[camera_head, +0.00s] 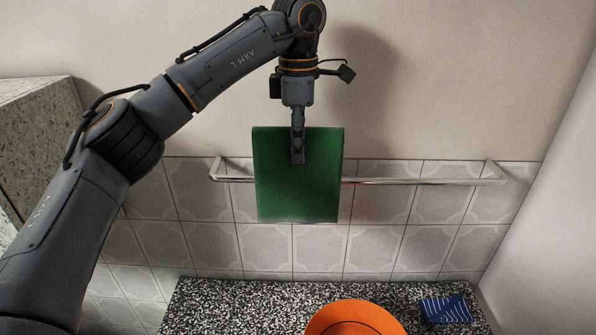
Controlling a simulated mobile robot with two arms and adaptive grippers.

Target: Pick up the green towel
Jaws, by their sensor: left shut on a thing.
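The green towel (298,195) hangs flat and upright in front of the tiled wall, in the middle of the head view. It covers part of the metal towel rail (420,181). My left gripper (298,155) is shut on the towel near the middle of its upper part, with the fingers pointing down. The towel's top edge is above the level of the rail in the picture. I cannot tell whether the towel still touches the rail behind it. My right gripper is not in view.
A speckled counter (240,300) lies below, with a round orange object (352,318) and a dark blue patterned item (446,309) on it. A stone-like block (40,130) stands at the left. A side wall closes off the right.

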